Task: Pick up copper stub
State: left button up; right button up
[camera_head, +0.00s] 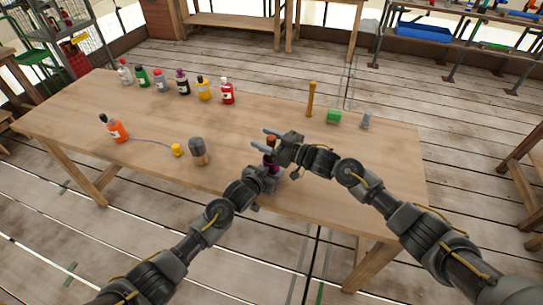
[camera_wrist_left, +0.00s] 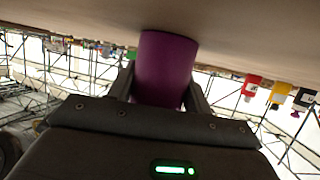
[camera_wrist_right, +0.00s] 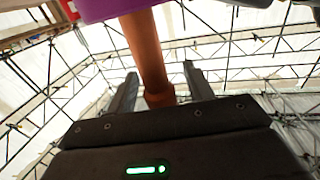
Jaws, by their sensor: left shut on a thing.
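A copper stub (camera_head: 271,141) stands up out of the top of a purple piece (camera_head: 271,158), near the table's front edge in the head view. My left gripper (camera_head: 265,168) is shut on the purple piece, which also shows between its fingers in the left wrist view (camera_wrist_left: 164,68). My right gripper (camera_head: 265,138) is at the stub with its fingers apart. In the right wrist view the copper stub (camera_wrist_right: 149,55) runs between the two open fingers, with a visible gap on each side. Where the stub meets the purple piece is partly hidden.
On the wooden table (camera_head: 250,115) stand a grey cylinder (camera_head: 198,150), a small yellow piece (camera_head: 177,150), an orange bottle (camera_head: 117,130), a yellow rod (camera_head: 310,98), a green block (camera_head: 334,117) and a grey piece (camera_head: 366,120). Several bottles line the far left edge. The right front is clear.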

grip_shut()
notch_tip(320, 180, up, 10)
dwell(0.7)
pick_arm(q)
jog(key=o, duration=1.1)
